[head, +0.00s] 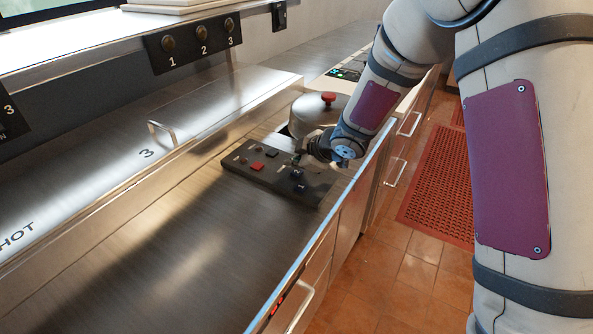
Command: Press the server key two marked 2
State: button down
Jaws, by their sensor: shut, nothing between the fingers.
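I cannot tell which key is marked 2. My gripper (298,160) is shut and empty, low over the right part of the panel. It points left and down, and hides part of the panel. Whether its tip touches a key, I cannot tell.
A lidded steel pot (318,108) with a red knob stands just behind my gripper. A knob strip (196,46) marked 1, 2, 3 is on the back ledge. A steel lid with a handle (162,133) lies left. The front counter is clear.

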aim_at(295, 173)
notch_tip(295, 173, up, 6)
jog(key=p, duration=0.5)
jog(key=shift+f, duration=0.1)
dwell(0.4)
